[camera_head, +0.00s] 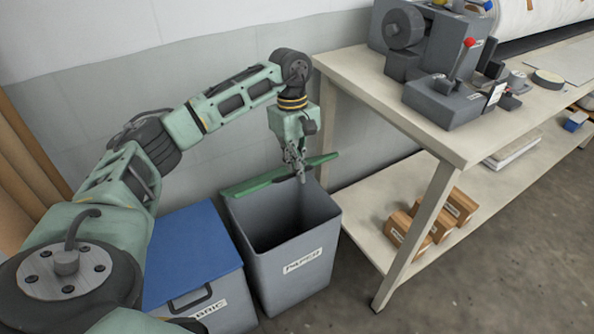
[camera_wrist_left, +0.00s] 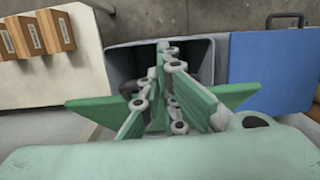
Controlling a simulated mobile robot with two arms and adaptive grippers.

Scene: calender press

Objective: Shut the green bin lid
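The grey bin labelled PAPER (camera_head: 300,267) stands open on the floor, its dark inside showing. Its green lid (camera_head: 250,186) is raised at the back rim and shows as a narrow, nearly edge-on strip. In the left wrist view the lid (camera_wrist_left: 88,108) spreads to both sides behind the fingers. My left gripper (camera_head: 300,174) points down at the lid, over the back of the bin opening. In the wrist view its fingertips (camera_wrist_left: 166,50) are close together with nothing visible between them. Whether they touch the lid is hard to tell. My right gripper is out of view.
A blue-lidded bin (camera_head: 192,252) stands shut to the left of the grey bin. A workbench (camera_head: 352,75) with machine parts is to the right, its lower shelf (camera_head: 365,215) holding several small boxes (camera_head: 437,228). The wall is close behind. Floor at lower right is clear.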

